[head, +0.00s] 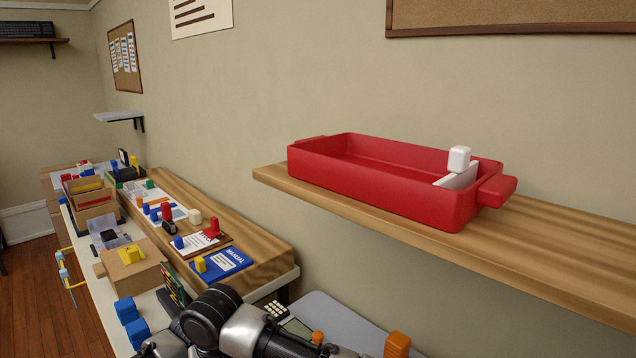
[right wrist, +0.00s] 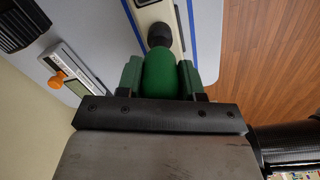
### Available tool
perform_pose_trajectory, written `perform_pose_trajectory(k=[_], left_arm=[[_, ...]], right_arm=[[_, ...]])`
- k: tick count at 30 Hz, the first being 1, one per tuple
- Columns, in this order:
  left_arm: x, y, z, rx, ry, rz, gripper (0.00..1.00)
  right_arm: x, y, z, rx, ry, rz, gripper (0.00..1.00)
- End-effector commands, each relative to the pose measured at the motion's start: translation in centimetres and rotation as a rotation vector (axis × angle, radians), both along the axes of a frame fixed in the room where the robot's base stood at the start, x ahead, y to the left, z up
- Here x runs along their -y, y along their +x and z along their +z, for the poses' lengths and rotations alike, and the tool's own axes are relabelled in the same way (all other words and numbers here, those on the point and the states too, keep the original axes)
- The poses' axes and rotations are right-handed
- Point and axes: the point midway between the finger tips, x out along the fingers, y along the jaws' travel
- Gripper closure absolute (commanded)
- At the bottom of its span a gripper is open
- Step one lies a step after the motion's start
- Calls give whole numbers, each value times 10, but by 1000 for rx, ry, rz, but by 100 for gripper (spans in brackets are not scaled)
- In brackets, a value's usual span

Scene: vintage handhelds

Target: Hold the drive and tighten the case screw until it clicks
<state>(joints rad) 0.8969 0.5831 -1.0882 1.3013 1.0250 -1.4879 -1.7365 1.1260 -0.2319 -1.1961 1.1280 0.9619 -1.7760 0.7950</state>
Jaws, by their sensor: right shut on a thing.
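In the right wrist view, my right gripper (right wrist: 160,70) is shut on a rounded green handle (right wrist: 161,78), with a green-padded finger on each side. A dark collar (right wrist: 159,36) sits at the handle's far end, against or just over a pale beige case (right wrist: 152,13), probably the drive. I cannot tell whether the tool touches it. No screw shows; the handle and collar may hide it. In the head view, one of my arms crosses the bottom edge, but its gripper is not visible. My left gripper is not in view.
A wooden shelf (head: 560,254) holds a red tray (head: 375,188) with a white knobbed divider (head: 459,160). On the left, a long bench carries a cardboard box (head: 132,268), a blue booklet (head: 224,262) and several coloured pieces. An orange knob (right wrist: 57,79) lies left of my right gripper.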

Motion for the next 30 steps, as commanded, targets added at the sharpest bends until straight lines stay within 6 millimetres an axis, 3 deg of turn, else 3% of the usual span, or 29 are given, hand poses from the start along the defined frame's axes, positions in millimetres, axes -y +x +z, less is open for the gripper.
perform_pose_trajectory(k=[5, 11, 12, 18, 30], left_arm=[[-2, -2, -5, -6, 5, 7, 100], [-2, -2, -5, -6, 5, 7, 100], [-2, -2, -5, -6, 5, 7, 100], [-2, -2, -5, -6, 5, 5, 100], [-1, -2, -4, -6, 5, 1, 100]], right_arm=[[-1, -2, -1, -7, 2, -155, 100], [-1, -1, -1, -4, 2, -171, 100], [-1, -1, -1, -3, 2, -171, 60], [0, 0, -1, -2, 2, -169, 33], [0, 0, -1, -1, 1, -168, 38]])
